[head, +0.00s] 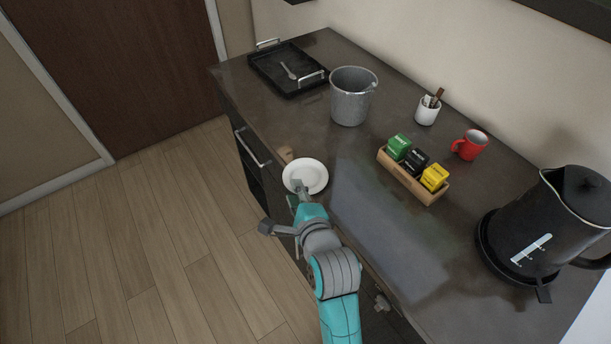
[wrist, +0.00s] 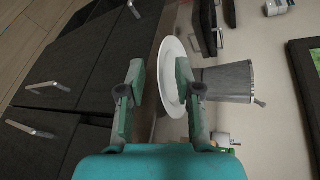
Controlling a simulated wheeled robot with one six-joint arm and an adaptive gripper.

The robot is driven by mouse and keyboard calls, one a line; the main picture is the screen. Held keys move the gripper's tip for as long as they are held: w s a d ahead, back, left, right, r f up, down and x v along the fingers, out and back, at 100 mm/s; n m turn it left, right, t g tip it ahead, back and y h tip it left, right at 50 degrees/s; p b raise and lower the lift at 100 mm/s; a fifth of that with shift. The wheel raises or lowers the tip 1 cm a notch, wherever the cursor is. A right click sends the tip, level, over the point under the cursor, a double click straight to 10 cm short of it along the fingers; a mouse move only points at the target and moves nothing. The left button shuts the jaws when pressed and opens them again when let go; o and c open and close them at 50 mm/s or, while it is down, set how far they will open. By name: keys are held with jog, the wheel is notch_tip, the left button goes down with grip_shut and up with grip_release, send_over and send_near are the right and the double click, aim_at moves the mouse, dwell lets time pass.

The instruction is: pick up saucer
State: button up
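The white saucer (head: 305,173) lies at the front edge of the dark counter, and its near side seems to reach past the edge. My gripper (head: 297,192) is at the saucer's near rim, with one grey fingertip over its top face. In the wrist view my gripper (wrist: 160,84) is open, with a wide gap between the fingers. The saucer (wrist: 172,62) shows there nearly edge-on; its rim lies between the fingers, close to the right finger, which hides part of it. I cannot tell whether either finger touches it.
A metal bucket (head: 350,103), black tray (head: 261,66), wooden tea box (head: 424,195), red mug (head: 468,146), white cup (head: 427,115) and black kettle (head: 550,225) stand farther off.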

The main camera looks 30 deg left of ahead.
grip_shut()
